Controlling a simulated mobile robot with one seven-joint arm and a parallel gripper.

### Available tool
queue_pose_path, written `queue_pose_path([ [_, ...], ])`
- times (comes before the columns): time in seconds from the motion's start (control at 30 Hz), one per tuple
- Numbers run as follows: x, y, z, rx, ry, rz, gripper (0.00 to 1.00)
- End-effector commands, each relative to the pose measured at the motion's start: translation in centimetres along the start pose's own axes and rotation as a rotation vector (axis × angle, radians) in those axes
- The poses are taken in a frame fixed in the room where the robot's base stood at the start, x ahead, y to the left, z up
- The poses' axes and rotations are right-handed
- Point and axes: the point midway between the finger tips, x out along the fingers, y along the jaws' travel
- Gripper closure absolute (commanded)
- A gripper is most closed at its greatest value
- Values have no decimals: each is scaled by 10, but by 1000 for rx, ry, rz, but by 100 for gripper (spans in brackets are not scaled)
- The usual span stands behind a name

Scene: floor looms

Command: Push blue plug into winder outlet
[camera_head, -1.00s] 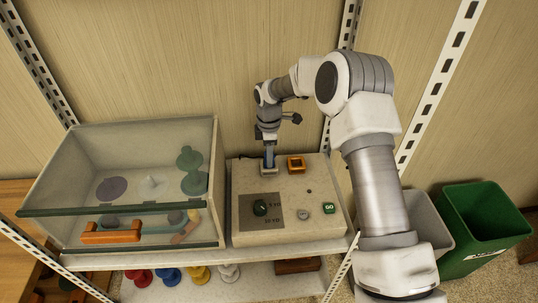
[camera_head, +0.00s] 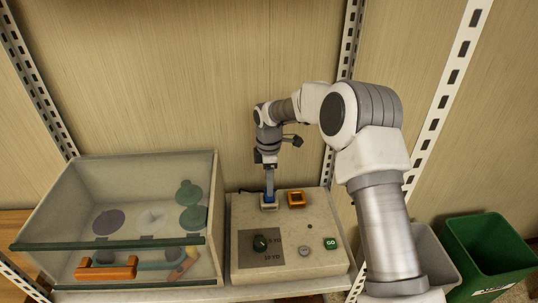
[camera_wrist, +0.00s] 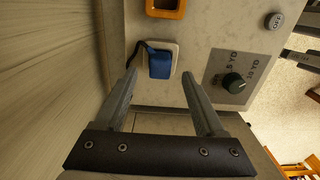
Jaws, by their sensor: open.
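The blue plug (camera_wrist: 160,66) sits at a pale outlet plate (camera_wrist: 146,48) on top of the winder box (camera_head: 240,232). In the wrist view a dark cord leaves its upper left side. I cannot tell how deep it is seated. My gripper (camera_wrist: 156,75) is open, with its two fingers spread either side of the plug's near end and apart from it. In the head view my gripper (camera_head: 269,193) points down over the plug (camera_head: 268,206), which is partly hidden by it.
An orange-framed square (camera_head: 296,199) lies right of the outlet. The winder's dial (camera_head: 260,243) and green GO button (camera_head: 330,243) are nearer the front. A clear-fronted bin (camera_head: 216,190) stands close on the left. Grey and green bins (camera_head: 490,250) are at right.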

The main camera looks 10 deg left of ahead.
Motion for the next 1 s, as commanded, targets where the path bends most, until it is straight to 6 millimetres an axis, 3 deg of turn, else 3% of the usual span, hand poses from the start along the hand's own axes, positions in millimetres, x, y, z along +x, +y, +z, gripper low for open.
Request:
queue_pose_path([
  [0.3,-80,0,0,2,1,4,28],
  [0.5,-115,1,0,1,0,3,28],
  [0.7,-128,0,0,1,0,0,28],
  [1.0,-129,0,0,1,0,0,28],
])
